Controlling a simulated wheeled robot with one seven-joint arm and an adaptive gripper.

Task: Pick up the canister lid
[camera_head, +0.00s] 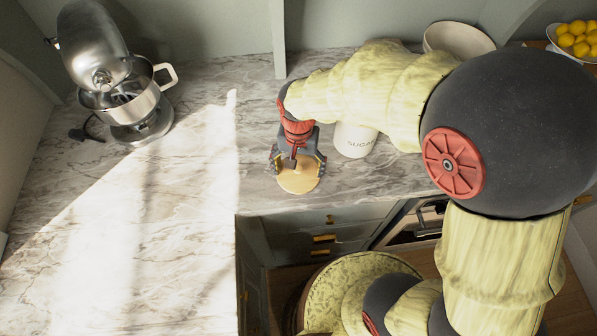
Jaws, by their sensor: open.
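A round tan lid (299,181), which looks like the canister lid, lies near the front edge of the marble counter. My gripper (298,166) is over it, pointing down, with its fingers open at either side of the lid's far part. I cannot tell whether the fingers touch the lid. A white canister marked "SUGAR" (354,140) stands just to the right of my gripper, partly hidden behind my arm.
A steel stand mixer (120,80) stands at the back left. A pale bowl (459,40) and a bowl of lemons (577,38) are at the back right, beyond my arm. The marble counter (150,230) at left is clear. Drawers lie below the front edge.

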